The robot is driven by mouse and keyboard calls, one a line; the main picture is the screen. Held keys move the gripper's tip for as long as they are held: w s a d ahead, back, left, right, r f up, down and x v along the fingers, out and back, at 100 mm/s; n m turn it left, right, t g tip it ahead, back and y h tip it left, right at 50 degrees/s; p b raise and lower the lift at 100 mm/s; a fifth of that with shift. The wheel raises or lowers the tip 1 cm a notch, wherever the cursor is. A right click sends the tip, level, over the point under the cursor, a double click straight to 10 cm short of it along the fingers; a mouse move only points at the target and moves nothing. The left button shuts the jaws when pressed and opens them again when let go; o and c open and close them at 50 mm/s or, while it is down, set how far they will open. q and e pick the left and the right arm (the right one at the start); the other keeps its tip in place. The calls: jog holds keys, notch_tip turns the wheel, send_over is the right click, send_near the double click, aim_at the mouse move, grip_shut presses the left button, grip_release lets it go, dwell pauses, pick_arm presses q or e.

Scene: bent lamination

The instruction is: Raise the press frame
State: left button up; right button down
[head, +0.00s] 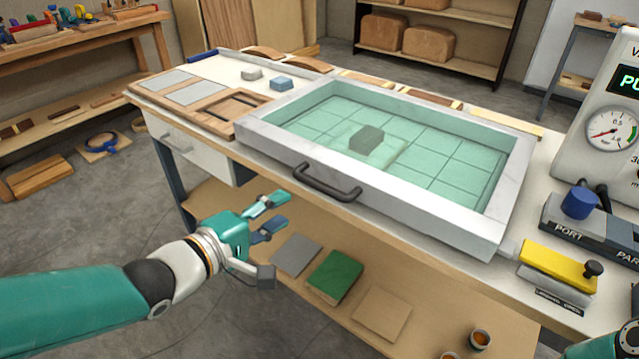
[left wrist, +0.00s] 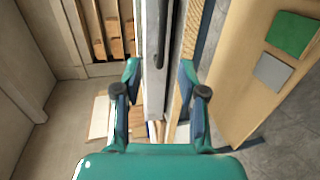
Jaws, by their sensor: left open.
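The press frame (head: 383,208) is a pale grey rectangular frame lying flat on the bench, with a greenish see-through sheet (head: 440,150) inside it. A dark grey block (head: 367,139) shows within the sheet area. A dark curved handle (head: 328,184) is fixed to the frame's front side. My left gripper (head: 276,213) is open and empty, in front of the bench edge, left of and below the handle in the head view. In the left wrist view my open fingers (left wrist: 160,78) point along the frame edge, and part of the dark handle (left wrist: 158,34) shows beyond them. My right gripper is out of view.
A yellow-topped lever unit (head: 558,268), a blue knob (head: 579,201) and a gauge box (head: 610,120) stand at the right. Small blocks (head: 281,84) and boards lie on the left of the bench. The lower shelf holds a green pad (head: 335,276) and cups.

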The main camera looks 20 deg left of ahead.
aim_at(321, 184)
pick_arm(q)
jog(key=b+x, duration=0.1)
jog(key=x, duration=1.1)
jog(key=shift+w+d+f, duration=0.1)
jog(key=shift+w+f, duration=0.1)
jog(key=shift+w, duration=0.1)
grip_shut()
